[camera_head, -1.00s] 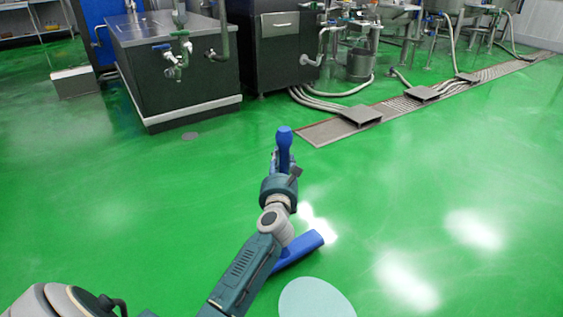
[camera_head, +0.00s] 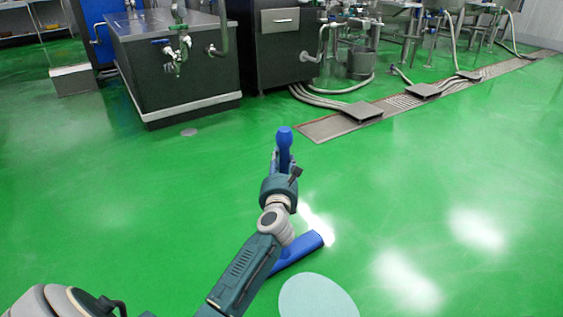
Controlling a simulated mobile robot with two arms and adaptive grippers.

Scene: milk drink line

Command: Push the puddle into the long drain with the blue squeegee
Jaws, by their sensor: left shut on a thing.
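My left gripper (camera_head: 281,168) is shut on the blue squeegee's handle (camera_head: 285,140), whose rounded end sticks up past the fingers. The squeegee's blue head (camera_head: 303,250) shows low in the view, partly hidden behind my left arm. The pale puddle (camera_head: 316,300) lies on the green floor at the bottom edge, just below the head in the picture and cut off by the frame. I cannot tell whether the head touches the floor. The long drain (camera_head: 325,128) runs from the middle toward the upper right, with grates along it. My right gripper is not in view.
A steel tank (camera_head: 175,75) with valves and a dark steel cabinet (camera_head: 272,50) stand at the back left. Hoses (camera_head: 335,90) and flat grey covers (camera_head: 362,111) lie at the drain. The green floor (camera_head: 420,190) between puddle and drain is clear but shiny.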

